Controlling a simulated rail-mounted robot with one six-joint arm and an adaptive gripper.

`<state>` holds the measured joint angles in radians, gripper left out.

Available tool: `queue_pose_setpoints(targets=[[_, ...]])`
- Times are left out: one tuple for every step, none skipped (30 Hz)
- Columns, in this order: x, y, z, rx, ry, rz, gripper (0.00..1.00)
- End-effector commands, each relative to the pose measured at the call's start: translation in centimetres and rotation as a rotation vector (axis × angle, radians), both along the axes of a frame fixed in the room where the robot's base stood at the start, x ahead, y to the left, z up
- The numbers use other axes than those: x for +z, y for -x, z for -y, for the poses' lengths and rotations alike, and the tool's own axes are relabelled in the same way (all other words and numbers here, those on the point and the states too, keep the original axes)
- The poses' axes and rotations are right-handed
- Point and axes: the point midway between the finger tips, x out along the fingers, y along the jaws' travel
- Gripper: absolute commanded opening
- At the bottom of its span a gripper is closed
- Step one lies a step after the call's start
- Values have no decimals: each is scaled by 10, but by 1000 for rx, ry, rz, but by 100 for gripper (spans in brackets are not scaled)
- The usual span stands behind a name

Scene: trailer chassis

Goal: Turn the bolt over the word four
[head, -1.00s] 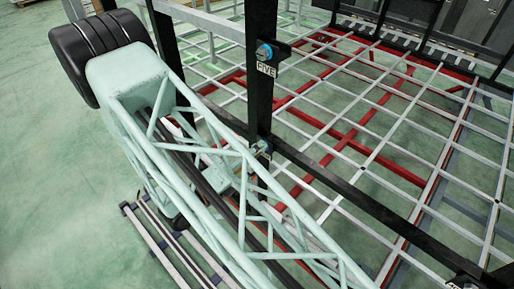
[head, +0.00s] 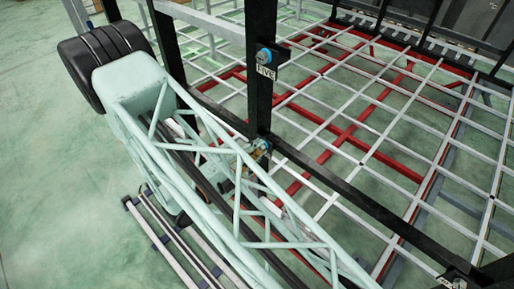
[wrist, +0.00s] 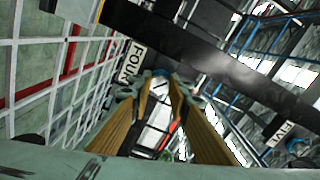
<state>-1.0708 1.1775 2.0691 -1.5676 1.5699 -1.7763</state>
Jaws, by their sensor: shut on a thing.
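The FOUR label (wrist: 130,61) is on a dark frame bar in the wrist view, just left of my fingertips. My gripper (wrist: 162,77) has tan-brown fingers reaching up to the bolt beside that label. It is shut on the bolt, which the fingers mostly hide. In the head view my gripper (head: 262,150) is at the black post below the FIVE label (head: 265,71), with a blue bit of the bolt (head: 268,145) showing at its tip. The FOUR label is not readable in the head view.
Another blue bolt (head: 265,54) sits above the FIVE label on the same black post (head: 259,105). A black rail (head: 370,205) runs from the post to the lower right. A grey and red grid (head: 390,120) spreads behind it. Open green floor (head: 50,190) lies to the left.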

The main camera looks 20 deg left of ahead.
Motion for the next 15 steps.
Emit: queue_pose_setpoints(targets=[[1, -1, 1, -3, 11, -4, 6], [1, -1, 1, -3, 17, -7, 6], [1, -1, 1, -3, 23, -10, 6], [1, -1, 1, -3, 27, -13, 6], [1, -1, 1, -3, 30, -14, 6], [1, -1, 1, -3, 32, -16, 6], [1, -1, 1, -3, 34, -17, 6], [1, -1, 1, -3, 35, -17, 6], [1, -1, 1, -3, 35, -17, 6], [1, -1, 1, -3, 36, -18, 6], [1, -1, 1, -3, 36, -18, 6], [1, -1, 1, -3, 36, -18, 6], [1, -1, 1, -3, 35, -17, 6], [1, -1, 1, -3, 35, -17, 6], [1, -1, 1, -3, 35, -17, 6]])
